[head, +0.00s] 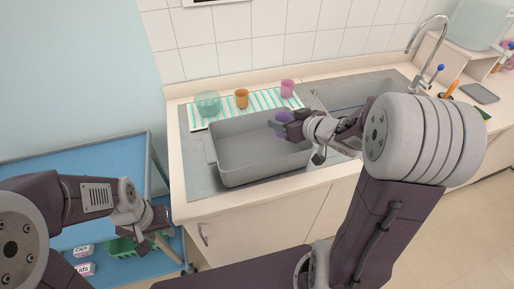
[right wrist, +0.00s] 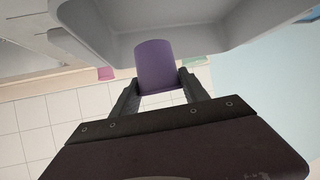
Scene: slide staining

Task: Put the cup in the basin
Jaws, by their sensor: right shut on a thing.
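A purple cup (head: 283,117) is held in my right gripper (head: 279,124) at the right end of the grey basin (head: 240,175). In the right wrist view the purple cup (right wrist: 157,66) sits between the two fingers, in front of the basin's grey wall (right wrist: 210,35). The cup is at about the height of the basin's rim; I cannot tell whether it touches the basin. My left gripper (head: 172,242) is low at the left, over the blue cart; its finger opening is unclear.
A striped mat (head: 222,116) behind the basin holds a teal bowl (head: 207,103), an orange cup (head: 241,98) and a pink cup (head: 287,88). A sink (head: 350,93) with a tall tap (head: 424,40) lies to the right. A green basket (head: 122,247) is on the blue cart (head: 85,160).

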